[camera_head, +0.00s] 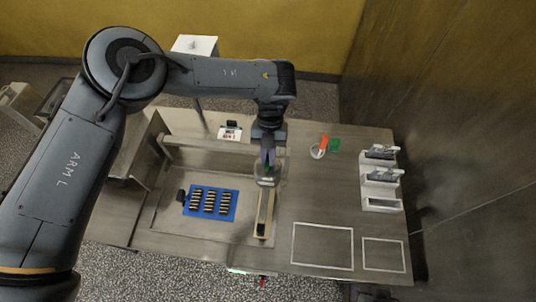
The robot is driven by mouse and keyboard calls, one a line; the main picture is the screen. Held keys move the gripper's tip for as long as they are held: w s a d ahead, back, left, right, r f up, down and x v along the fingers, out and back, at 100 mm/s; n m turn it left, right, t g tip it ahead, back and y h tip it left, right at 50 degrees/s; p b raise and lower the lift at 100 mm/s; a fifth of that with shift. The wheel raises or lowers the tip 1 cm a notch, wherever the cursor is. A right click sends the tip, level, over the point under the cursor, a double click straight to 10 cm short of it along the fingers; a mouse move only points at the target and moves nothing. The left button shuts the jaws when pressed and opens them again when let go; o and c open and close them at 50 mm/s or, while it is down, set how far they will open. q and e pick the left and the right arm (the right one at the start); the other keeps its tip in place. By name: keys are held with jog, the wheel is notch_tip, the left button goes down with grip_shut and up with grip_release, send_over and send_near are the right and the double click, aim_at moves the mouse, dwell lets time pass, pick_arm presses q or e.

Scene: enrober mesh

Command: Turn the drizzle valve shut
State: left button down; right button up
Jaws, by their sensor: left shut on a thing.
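My left gripper (267,172) comes down from above onto the metal table, at the far end of a narrow tan channel. It is shut on a small part there, which I take to be the drizzle valve; the fingers and wrist hide most of it, so its handle angle cannot be told. A pale, clear-looking piece (268,182) shows just below the fingertips. My right gripper is not in view.
A blue mat (234,203) with rows of dark bars lies left of the tan channel (264,222). A red and green item (328,145) and white holders (381,188) stand to the right. Two outlined rectangles (322,226) (384,240) at the front right are empty.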

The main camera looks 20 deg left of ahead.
pick_arm(q)
jog(key=n+p, duration=0.1)
jog(key=n, duration=0.1)
jog(key=n+h+p, duration=0.1)
jog(key=n+p, duration=0.1)
jog(key=shift+s+a+n+t+h, duration=0.1)
jog(key=shift+a+n+t+h, duration=0.1)
jog(key=shift+n+t+h, duration=0.15)
jog(key=n+p, duration=0.1)
jog(key=n, duration=0.1)
jog(key=n+t+h+p, duration=0.1)
jog(key=n+p, duration=0.1)
jog(key=shift+s+a+n+t, duration=0.1)
jog(key=shift+s+n+t, duration=0.05)
jog(key=shift+n+t, duration=0.1)
jog(key=n+t+p, duration=0.1)
jog(key=n+p, duration=0.2)
jog(key=n+t+p, duration=0.1)
jog(key=n+p, duration=0.2)
jog(key=shift+s+h, duration=0.2)
jog(key=shift+h, duration=0.05)
jog(key=shift+n+t+p, duration=0.6)
jog(key=shift+n+p, duration=0.45)
jog(key=shift+n, duration=0.05)
jog(key=shift+f, duration=0.1)
jog(key=shift+f+n, duration=0.1)
jog(key=shift+n, duration=0.2)
jog(key=c, duration=1.2)
grip_release()
jog(key=shift+o, duration=0.2)
